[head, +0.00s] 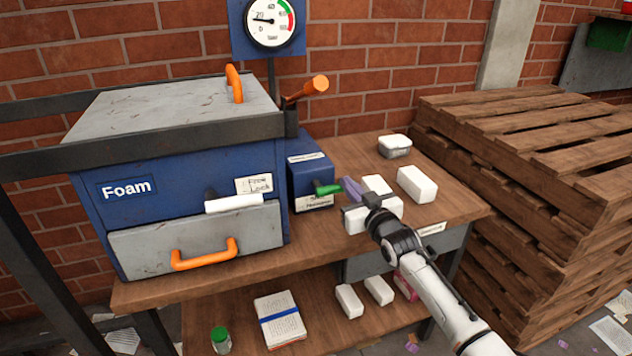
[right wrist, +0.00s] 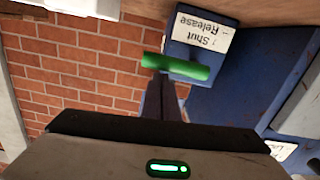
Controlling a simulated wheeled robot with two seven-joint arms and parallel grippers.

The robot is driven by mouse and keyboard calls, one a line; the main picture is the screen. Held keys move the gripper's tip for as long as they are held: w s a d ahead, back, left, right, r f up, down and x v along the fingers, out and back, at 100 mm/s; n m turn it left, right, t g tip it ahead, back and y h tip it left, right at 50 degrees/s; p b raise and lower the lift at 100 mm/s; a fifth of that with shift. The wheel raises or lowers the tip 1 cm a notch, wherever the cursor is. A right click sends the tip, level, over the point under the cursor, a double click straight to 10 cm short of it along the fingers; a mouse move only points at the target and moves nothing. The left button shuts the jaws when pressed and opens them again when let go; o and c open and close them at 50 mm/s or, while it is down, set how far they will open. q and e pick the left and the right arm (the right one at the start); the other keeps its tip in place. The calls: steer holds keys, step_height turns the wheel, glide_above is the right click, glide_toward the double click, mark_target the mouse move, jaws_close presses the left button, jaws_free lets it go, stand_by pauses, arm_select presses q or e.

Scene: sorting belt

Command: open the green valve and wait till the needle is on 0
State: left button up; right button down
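The green valve handle (head: 326,189) sits on the front of a small blue box (head: 311,172) beside the foam machine. In the right wrist view the green handle (right wrist: 176,68) lies across the tips of my fingers, near an upside-down label reading Shut and Release. My right gripper (head: 350,190) has its fingers close together at the handle's right end; I cannot tell if they touch it. The round gauge (head: 271,22) hangs above the machine. Its needle points left, near the 20 mark and away from the green and red arcs. My left gripper is out of view.
The blue Foam machine (head: 190,160) has orange handles, a white lever (head: 234,203) and an orange-tipped lever (head: 307,90). White blocks (head: 417,184) stand by my right gripper on the wooden table (head: 455,205). Stacked pallets (head: 520,140) block the right side.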

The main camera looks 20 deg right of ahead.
steer(key=shift+d+f, duration=0.1)
steer(key=shift+f, duration=0.05)
steer(key=s+r+p, duration=0.4)
steer(key=s, duration=0.6)
steer(key=shift+s+d+r+p, duration=0.3)
steer(key=shift+s+d+r, duration=0.05)
steer(key=shift+s+d, duration=0.05)
stand_by(0.4)
steer(key=s+a+f+g, duration=0.3)
steer(key=s+f, duration=0.6)
steer(key=s, duration=0.2)
steer(key=s+a+f+g, duration=0.3)
steer(key=s+f, duration=0.6)
steer(key=s, duration=0.3)
steer(key=s+a+f+g, duration=0.3)
steer(key=s+f, duration=0.6)
steer(key=s, duration=0.3)
steer(key=shift+s+a+f+y, duration=0.15)
steer(key=shift+a+f+y, duration=0.2)
steer(key=shift+a, duration=0.45)
